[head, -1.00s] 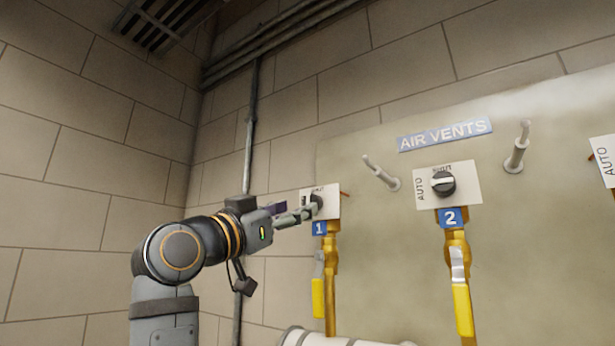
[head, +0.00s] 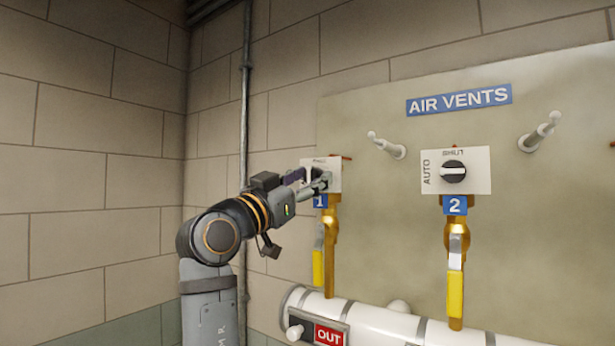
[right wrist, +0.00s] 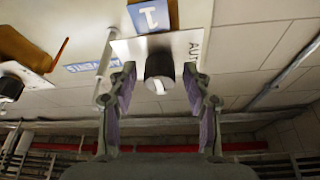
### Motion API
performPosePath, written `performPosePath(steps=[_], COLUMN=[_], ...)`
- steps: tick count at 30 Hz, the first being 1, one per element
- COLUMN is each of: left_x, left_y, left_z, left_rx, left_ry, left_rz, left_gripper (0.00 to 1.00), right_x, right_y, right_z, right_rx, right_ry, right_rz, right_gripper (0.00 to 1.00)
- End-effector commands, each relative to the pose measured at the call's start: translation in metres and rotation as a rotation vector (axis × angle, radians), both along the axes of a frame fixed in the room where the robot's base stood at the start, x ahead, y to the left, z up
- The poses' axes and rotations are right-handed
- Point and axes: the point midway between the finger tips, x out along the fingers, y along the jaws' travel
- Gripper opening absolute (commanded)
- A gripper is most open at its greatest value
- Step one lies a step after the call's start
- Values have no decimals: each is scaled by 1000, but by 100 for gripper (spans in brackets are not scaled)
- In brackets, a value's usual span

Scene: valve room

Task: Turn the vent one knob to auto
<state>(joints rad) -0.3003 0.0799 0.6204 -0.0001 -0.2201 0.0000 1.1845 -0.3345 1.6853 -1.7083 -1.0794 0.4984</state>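The vent one knob (right wrist: 159,66) is dark with a white mark, on a white plate (right wrist: 130,48) lettered AUTO at one side. The right wrist view shows it upside down, with the blue "1" label (right wrist: 150,15) above. My right gripper (right wrist: 159,72) is open, one finger on each side of the knob, with gaps showing between. In the head view, my right gripper (head: 322,182) is at the vent one plate (head: 334,170) and its fingers hide most of the knob. My left gripper is not in view.
The vent two knob (head: 453,171) sits on its own plate to the right. Yellow-handled valves (head: 318,268) hang below the labels. Grey pegs (head: 386,146) stick out of the panel. A white pipe (head: 370,320) with an OUT sign (head: 329,336) runs below.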

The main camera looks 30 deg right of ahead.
Motion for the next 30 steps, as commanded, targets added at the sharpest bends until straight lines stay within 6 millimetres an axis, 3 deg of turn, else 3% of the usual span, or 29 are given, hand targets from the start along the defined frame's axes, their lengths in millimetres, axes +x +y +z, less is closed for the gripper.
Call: performPosePath(steps=[1, 10, 20, 30], left_x=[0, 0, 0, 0], left_y=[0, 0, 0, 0], left_z=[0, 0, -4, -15], left_rx=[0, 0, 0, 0], left_ry=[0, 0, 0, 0], left_rz=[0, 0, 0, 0], left_gripper=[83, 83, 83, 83], right_x=[0, 0, -1, -3], right_y=[0, 0, 0, -1], right_z=[0, 0, -1, 0], right_rx=[0, 0, -21, -118], right_ry=[0, 0, 50, 279], right_rz=[0, 0, 0, 1], right_gripper=[39, 0, 0, 0])
